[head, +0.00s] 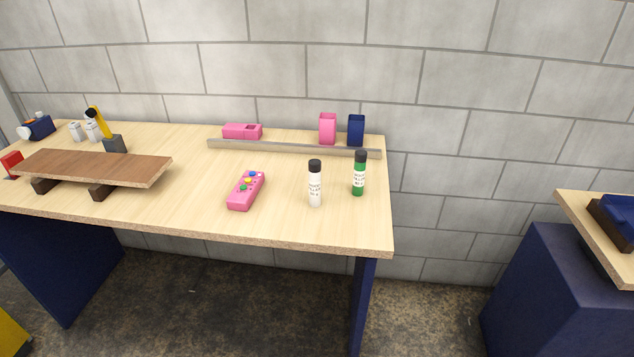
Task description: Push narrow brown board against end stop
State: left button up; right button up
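A narrow brown board (95,166) lies flat on two dark support blocks (101,192) at the left of the workbench. Its long side runs left to right and its right end overhangs the right block. A small red piece (11,164) stands by the board's left end at the picture edge. I cannot tell whether it touches the board or whether it is the end stop. On a second table at the right, a blue piece (618,215) sits on a dark brown block, cut off by the picture edge. Neither of my grippers is in view.
On the workbench (290,228), a pink box with coloured buttons (245,190), a white bottle (315,185) and a green bottle (359,175) stand at centre and right. A grey rail (290,149) runs along the back. A gap separates the workbench from the second table (590,235).

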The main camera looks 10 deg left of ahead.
aim_at(141, 172)
jog(key=u, duration=1.55)
jog(key=i+l, duration=0.05)
